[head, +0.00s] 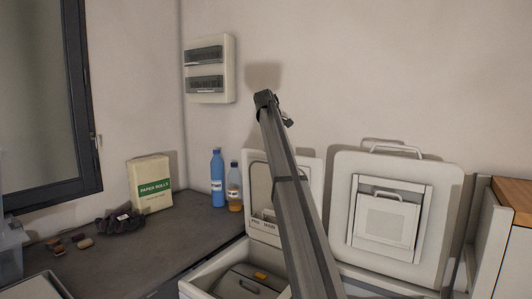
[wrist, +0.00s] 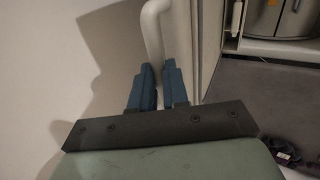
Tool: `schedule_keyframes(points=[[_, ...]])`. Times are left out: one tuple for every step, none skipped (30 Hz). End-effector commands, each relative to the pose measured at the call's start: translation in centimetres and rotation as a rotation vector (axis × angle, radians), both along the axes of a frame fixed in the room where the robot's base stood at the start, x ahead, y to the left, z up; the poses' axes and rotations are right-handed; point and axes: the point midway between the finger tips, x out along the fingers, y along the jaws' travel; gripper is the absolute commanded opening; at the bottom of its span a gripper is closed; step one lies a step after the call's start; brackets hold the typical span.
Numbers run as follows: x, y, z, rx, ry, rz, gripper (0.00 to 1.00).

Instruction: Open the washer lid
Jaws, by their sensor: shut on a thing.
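The left machine's white lid (head: 259,184) stands raised against the wall in the head view, with a "PRE" and "MAIN" marking low on it. My arm crosses in front of its right part. Below it the white body (head: 205,283) is open at the top, with a grey inner cover (head: 243,285) and an orange tab. In the wrist view, my gripper (wrist: 158,82) is shut on a white curved handle (wrist: 154,30) beside a pale panel edge.
A second raised white lid (head: 343,215) with a top handle stands to the right. Beyond it is a wood-topped cabinet (head: 515,194). The dark counter (head: 165,240) holds bottles (head: 218,180), a paper pack (head: 150,185) and dark gloves (head: 121,222).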

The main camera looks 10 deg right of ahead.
Motion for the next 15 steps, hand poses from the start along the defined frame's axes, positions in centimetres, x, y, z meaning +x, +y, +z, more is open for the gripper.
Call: schedule_keyframes(points=[[1.2,-0.9,0.3,-0.005,-0.005,0.001,0.0],[1.6,-1.3,0.3,-0.005,-0.005,0.001,0.0],[2.1,-1.8,0.3,-0.005,-0.006,0.001,0.0],[2.4,-2.1,0.3,-0.006,-0.006,0.002,0.0],[2.7,-2.4,0.3,-0.005,-0.006,0.003,0.0],[3.0,-2.7,0.2,-0.005,-0.006,0.003,0.0],[3.3,-2.9,0.2,-0.006,-0.006,0.004,0.0],[3.4,-3.1,0.2,-0.006,-0.006,0.004,0.0],[3.6,-3.4,0.2,-0.006,-0.006,0.004,0.0],[3.8,-3.5,0.1,-0.006,-0.006,0.004,0.0],[3.9,-3.6,0.1,-0.006,-0.006,0.004,0.0],[4.0,-3.7,0.1,-0.006,-0.006,0.004,0.0],[4.0,-3.8,0.1,-0.006,-0.007,0.004,0.0],[4.0,-3.9,0.1,-0.006,-0.007,0.005,0.0],[4.1,-3.9,0.1,-0.006,-0.007,0.005,0.0]])
